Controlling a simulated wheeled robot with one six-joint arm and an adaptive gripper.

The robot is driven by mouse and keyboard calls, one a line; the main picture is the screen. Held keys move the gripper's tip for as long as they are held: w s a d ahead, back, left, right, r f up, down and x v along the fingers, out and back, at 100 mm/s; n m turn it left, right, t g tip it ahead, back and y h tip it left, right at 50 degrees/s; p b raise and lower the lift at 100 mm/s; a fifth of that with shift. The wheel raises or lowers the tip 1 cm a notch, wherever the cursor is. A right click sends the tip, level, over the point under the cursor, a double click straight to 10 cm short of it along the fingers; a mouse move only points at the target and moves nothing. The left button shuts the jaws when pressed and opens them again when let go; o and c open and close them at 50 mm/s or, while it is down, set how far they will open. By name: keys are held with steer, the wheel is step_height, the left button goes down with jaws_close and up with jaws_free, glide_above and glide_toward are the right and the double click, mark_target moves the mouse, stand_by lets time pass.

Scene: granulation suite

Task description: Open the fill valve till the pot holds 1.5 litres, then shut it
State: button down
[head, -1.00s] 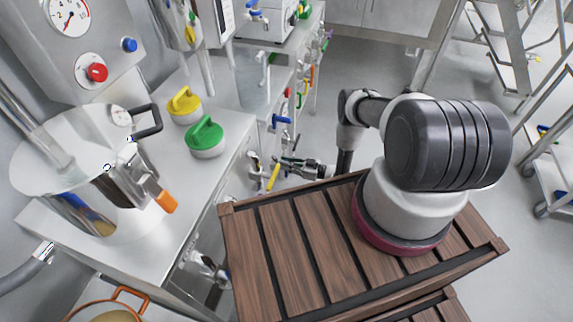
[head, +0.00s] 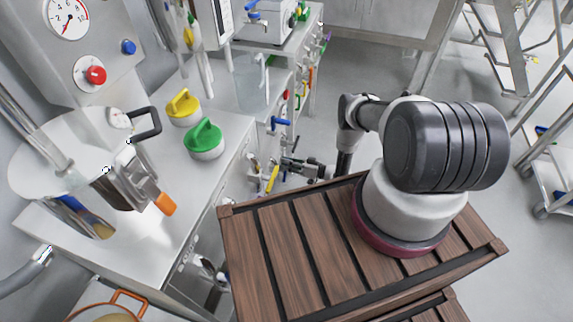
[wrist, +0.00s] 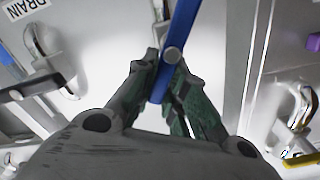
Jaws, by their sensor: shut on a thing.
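In the wrist view my gripper (wrist: 163,85) has its green-lined fingers around a blue lever (wrist: 180,30), close to the lever's round pivot. The lever runs up and slightly right from the fingers. In the head view my gripper (head: 284,166) is at the bench front, beside a yellow lever (head: 271,180); the gripped lever cannot be made out there. A pot with orange handles (head: 131,295) is partly in view at the bottom left. It holds something tan; its level cannot be read.
Another blue handle (head: 281,122) is farther along the bench front. A slatted wooden top (head: 290,250) lies below my arm.

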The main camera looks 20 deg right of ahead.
steer(key=c, duration=1.4)
jaws_free()
steer(key=shift+c, duration=0.2)
steer(key=shift+d, duration=0.1)
steer(key=v, duration=1.2)
steer(key=shift+o, duration=0.4)
